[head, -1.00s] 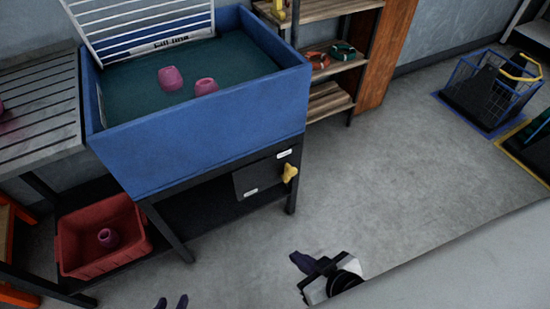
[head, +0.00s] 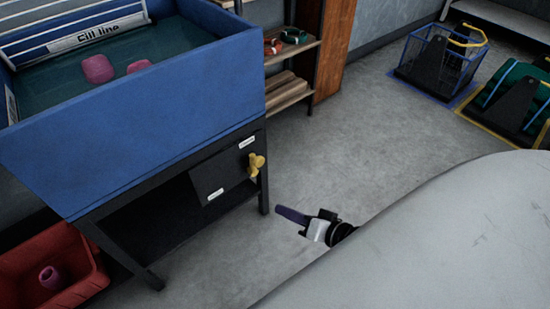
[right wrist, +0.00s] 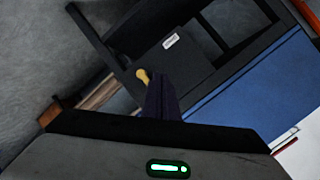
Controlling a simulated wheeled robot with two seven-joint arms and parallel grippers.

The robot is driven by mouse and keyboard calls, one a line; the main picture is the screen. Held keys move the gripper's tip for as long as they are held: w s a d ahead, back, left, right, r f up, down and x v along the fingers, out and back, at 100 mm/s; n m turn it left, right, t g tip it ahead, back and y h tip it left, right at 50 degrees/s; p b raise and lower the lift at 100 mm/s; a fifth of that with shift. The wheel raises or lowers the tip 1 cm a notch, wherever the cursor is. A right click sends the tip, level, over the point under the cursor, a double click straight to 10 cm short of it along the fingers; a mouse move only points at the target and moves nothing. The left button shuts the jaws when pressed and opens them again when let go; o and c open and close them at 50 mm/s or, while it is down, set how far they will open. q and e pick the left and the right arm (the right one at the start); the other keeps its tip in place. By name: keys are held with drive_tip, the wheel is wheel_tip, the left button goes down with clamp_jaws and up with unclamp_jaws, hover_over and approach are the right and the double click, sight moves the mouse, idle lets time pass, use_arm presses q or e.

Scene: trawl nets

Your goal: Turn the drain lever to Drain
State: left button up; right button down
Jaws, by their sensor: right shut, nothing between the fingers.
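The yellow drain lever (head: 256,165) is on a dark panel (head: 222,172) under the blue tank (head: 140,125). Two small white labels are on the panel, one above the lever and one at lower left; their words are too small to read. My right gripper (head: 282,212) is shut and empty, below and to the right of the lever and apart from it. In the right wrist view the lever (right wrist: 143,76) shows just beyond my dark fingers (right wrist: 161,98), which hide part of it. My left gripper is not in view.
The tank holds water and two pink floats (head: 98,69). A red crate (head: 60,275) with a pink float sits at lower left. A shelf (head: 290,90) stands behind the tank. Wire baskets (head: 440,60) stand at the upper right. The floor between is clear.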

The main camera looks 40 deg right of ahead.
use_arm(q)
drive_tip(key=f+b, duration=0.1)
drive_tip(key=b, duration=0.1)
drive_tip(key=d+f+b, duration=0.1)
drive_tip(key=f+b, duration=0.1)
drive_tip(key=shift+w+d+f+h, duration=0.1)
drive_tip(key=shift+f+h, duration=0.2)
use_arm(e)
drive_tip(key=w+d+r+m+t, duration=0.1)
drive_tip(key=w+d+m+t, duration=0.1)
drive_tip(key=d, duration=0.4)
drive_tip(key=w+d+r+m+t, duration=0.1)
drive_tip(key=w+d+m+t, duration=0.1)
drive_tip(key=d, duration=0.5)
drive_tip(key=w+m, duration=0.1)
drive_tip(key=m, duration=0.1)
drive_tip(key=shift+m, duration=0.3)
drive_tip(key=shift+w, duration=0.15)
use_arm(q)
drive_tip(key=b, duration=0.1)
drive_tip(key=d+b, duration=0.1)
drive_tip(key=b, duration=0.1)
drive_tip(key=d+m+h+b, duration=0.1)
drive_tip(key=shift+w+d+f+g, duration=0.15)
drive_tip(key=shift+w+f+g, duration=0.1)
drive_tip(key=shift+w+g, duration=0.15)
use_arm(e)
drive_tip(key=w+a, duration=0.6)
drive_tip(key=w, duration=0.4)
drive_tip(key=shift+f, duration=0.45)
